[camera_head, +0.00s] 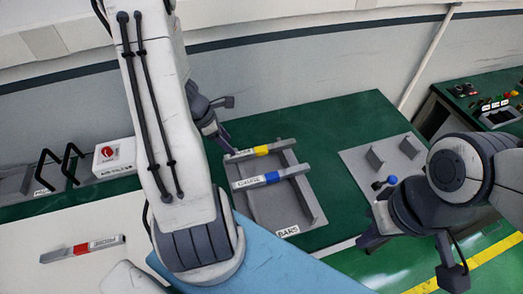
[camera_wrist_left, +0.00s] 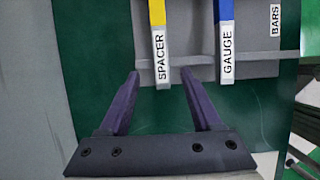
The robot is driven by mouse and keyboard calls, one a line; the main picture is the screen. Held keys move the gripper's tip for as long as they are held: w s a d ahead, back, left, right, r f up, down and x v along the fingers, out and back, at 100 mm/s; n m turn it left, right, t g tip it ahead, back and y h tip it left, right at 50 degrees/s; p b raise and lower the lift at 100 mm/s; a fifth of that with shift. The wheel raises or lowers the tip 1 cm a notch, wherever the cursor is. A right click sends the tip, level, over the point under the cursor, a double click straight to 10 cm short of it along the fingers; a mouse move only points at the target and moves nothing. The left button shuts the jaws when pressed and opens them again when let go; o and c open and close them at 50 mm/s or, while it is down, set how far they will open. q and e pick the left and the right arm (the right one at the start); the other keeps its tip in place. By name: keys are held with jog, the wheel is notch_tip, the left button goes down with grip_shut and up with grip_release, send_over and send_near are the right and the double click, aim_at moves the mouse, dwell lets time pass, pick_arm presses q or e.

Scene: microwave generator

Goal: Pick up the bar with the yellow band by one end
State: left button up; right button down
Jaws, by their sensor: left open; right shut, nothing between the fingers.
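The bar with the yellow band (camera_head: 262,150) lies across the far part of a grey tray marked BARS (camera_head: 268,208). In the left wrist view the bar (camera_wrist_left: 158,45) shows its end lettered SPACER, which sticks out over the tray's edge. My left gripper (camera_head: 226,146) is open at that end. In the left wrist view its fingertips (camera_wrist_left: 160,79) stand on either side of the bar's end; I cannot tell the height gap.
A bar with a blue band (camera_head: 272,178), lettered GAUGE in the left wrist view (camera_wrist_left: 227,45), lies parallel beside it on the tray. A bar with a red band (camera_head: 81,249) lies on a pale surface at left. A grey plate with blocks (camera_head: 356,160) is right of the tray.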

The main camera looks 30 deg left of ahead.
aim_at(240, 154)
pick_arm(q)
jog(key=shift+d+x, duration=0.2)
jog(key=shift+x, duration=3.3)
jog(key=shift+w+r, duration=0.1)
jog(key=shift+r, duration=0.05)
grip_shut()
